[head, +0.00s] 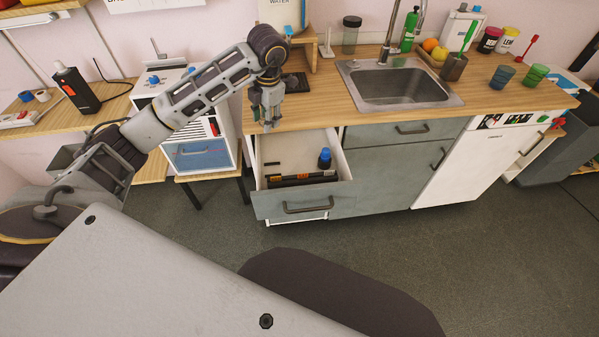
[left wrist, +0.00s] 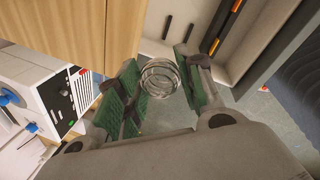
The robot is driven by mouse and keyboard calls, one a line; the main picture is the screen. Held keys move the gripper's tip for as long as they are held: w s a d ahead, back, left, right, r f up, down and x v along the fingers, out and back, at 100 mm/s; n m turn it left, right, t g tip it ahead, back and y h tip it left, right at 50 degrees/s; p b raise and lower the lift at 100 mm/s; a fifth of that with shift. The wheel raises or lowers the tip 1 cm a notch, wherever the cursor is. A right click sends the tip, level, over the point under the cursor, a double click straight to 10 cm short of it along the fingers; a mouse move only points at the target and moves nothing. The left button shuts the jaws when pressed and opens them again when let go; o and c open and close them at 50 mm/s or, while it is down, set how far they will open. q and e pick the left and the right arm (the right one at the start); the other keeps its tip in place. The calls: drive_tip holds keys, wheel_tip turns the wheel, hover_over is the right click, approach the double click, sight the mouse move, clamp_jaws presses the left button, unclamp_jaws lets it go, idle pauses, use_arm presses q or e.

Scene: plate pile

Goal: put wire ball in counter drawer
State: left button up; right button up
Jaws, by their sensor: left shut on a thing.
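The wire ball (left wrist: 160,77) is a small round coil of thin silvery wire. It sits between the green-padded fingers of my left gripper (left wrist: 163,88), which is shut on it. In the head view my left gripper (head: 267,113) points down above the back left part of the open counter drawer (head: 291,208); the ball is too small to make out there. My right gripper is not in view.
The wooden counter (head: 480,98) has a sink (head: 402,87) to the right of the drawer. Cups, jars and a utensil pot are at the counter's right. The floor in front is clear.

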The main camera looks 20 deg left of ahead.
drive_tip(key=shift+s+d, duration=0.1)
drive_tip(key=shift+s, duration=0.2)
use_arm(q)
wheel_tip(320, 180, down, 14)
drive_tip(key=shift+r, duration=0.25)
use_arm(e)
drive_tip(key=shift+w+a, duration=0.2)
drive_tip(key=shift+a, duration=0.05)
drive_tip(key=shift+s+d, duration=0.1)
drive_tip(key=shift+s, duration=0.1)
use_arm(q)
drive_tip(key=shift+f, duration=2.5)
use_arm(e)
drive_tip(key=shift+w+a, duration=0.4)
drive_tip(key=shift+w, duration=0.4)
